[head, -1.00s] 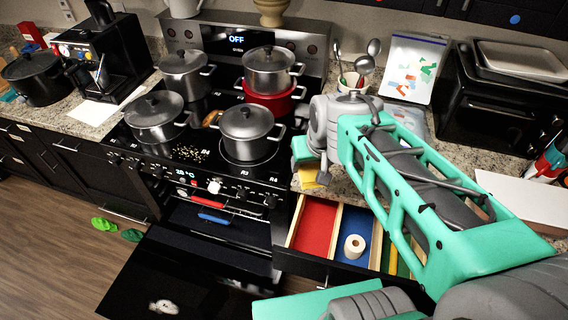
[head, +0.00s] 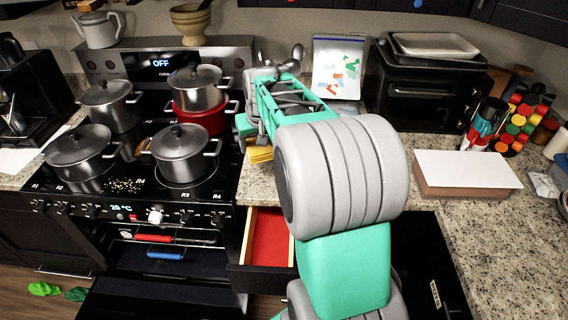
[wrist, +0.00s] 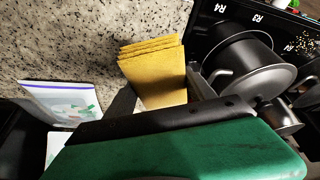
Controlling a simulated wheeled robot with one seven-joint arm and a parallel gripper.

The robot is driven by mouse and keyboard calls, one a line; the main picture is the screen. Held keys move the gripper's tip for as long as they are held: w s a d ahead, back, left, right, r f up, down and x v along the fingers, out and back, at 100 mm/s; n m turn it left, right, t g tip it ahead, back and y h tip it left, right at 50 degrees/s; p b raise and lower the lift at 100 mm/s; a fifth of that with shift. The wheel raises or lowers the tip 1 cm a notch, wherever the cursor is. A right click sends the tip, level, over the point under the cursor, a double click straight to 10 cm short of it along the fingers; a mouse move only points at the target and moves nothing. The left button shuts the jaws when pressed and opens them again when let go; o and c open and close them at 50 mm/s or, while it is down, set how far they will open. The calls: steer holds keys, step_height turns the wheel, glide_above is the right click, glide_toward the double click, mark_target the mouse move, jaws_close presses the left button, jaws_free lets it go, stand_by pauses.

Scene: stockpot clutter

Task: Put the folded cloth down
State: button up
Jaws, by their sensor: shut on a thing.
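The folded cloth (head: 260,154) is yellow and shows in the head view just right of the stove, at the counter's left edge. In the wrist view the cloth (wrist: 157,75) shows stacked folds at its far end, over speckled counter. My gripper (wrist: 160,100) is shut on the cloth, with a grey finger on either side of it. In the head view my gripper (head: 246,128) is partly hidden behind my own arm. I cannot tell whether the cloth touches the counter.
Pots (head: 181,153) crowd the stove close to the left. A bag of coloured pieces (head: 337,68) stands behind, with a black toaster oven (head: 425,95) to its right. An open drawer (head: 268,240) lies below. Counter (head: 470,225) at the front right is clear.

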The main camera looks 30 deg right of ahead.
steer(key=d+f+b, duration=0.1)
steer(key=d+f, duration=0.2)
steer(key=w+d+f+b, duration=0.1)
steer(key=d+f, duration=0.2)
steer(key=d, duration=0.1)
steer(key=d+f, duration=0.3)
steer(key=shift+w+d+b, duration=0.25)
steer(key=shift+w+b, duration=0.05)
steer(key=shift+b, duration=0.1)
step_height(320, 180, down, 3)
steer(key=shift+r+b, duration=0.1)
steer(key=shift+b, duration=0.65)
steer(key=shift+r, duration=0.2)
steer(key=shift+f+b, duration=0.4)
steer(key=shift+f, duration=0.25)
